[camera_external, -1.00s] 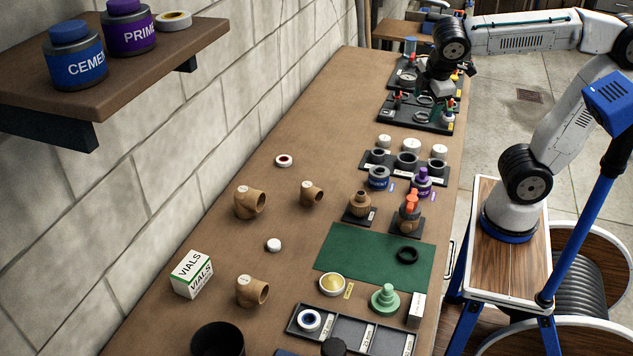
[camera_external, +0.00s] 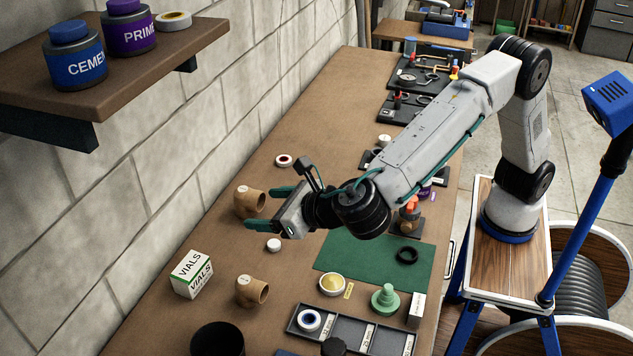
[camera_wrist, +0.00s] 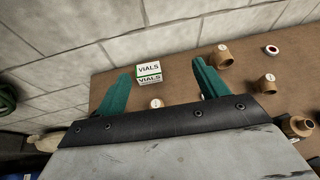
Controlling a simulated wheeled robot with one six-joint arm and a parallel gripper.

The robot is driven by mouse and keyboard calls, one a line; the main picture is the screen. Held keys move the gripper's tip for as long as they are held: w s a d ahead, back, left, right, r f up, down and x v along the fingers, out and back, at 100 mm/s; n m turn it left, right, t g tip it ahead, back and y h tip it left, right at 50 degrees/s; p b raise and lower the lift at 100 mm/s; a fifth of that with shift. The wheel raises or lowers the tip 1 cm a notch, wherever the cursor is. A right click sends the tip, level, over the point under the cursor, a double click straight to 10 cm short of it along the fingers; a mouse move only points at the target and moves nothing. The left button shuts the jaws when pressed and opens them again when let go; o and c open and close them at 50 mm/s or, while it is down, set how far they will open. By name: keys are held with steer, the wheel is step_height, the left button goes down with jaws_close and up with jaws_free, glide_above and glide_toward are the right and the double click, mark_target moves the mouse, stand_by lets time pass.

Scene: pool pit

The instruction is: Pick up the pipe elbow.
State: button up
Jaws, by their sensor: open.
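Tan pipe elbows stand on the brown bench. One elbow (camera_external: 246,200) is near the wall, behind my gripper in the external view; another elbow (camera_external: 249,291) stands nearer the camera. My gripper (camera_external: 260,208) is open and empty, its green fingers pointing toward the wall. In the external view the fingers overlap the near-wall elbow's outline, but I cannot tell the height gap. In the wrist view, one elbow (camera_wrist: 220,55) is beyond the right fingertip and another (camera_wrist: 265,84) is farther right. My gripper (camera_wrist: 161,72) has nothing between its fingers. The arm hides the third elbow's spot in the external view.
A VIALS box (camera_external: 193,273) and a white cap (camera_external: 274,244) stand near my gripper. A tape ring (camera_external: 284,160) lies by the wall. A green mat (camera_external: 340,251), a tray (camera_external: 370,338) and a black cup (camera_external: 217,339) are nearby. A shelf (camera_external: 170,55) overhangs the left.

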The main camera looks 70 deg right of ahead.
mark_target(264, 290)
steer(key=shift+n+y, duration=0.4)
steer(key=shift+n, duration=0.2)
steer(key=a+f, duration=0.1)
steer(key=f, duration=1.3)
steer(key=a+f, duration=0.1)
steer(key=f, duration=0.6)
steer(key=shift+s+a+f, duration=0.1)
steer(key=shift+s+a, duration=0.2)
steer(key=shift+a, duration=0.05)
steer(key=shift+w+d+f, duration=0.15)
steer(key=shift+w+f, duration=0.7)
steer(key=shift+w, duration=0.1)
steer(key=x, duration=0.5)
steer(key=shift+w+a, duration=0.2)
steer(key=shift+w, duration=0.25)
steer(key=c, duration=1.1)
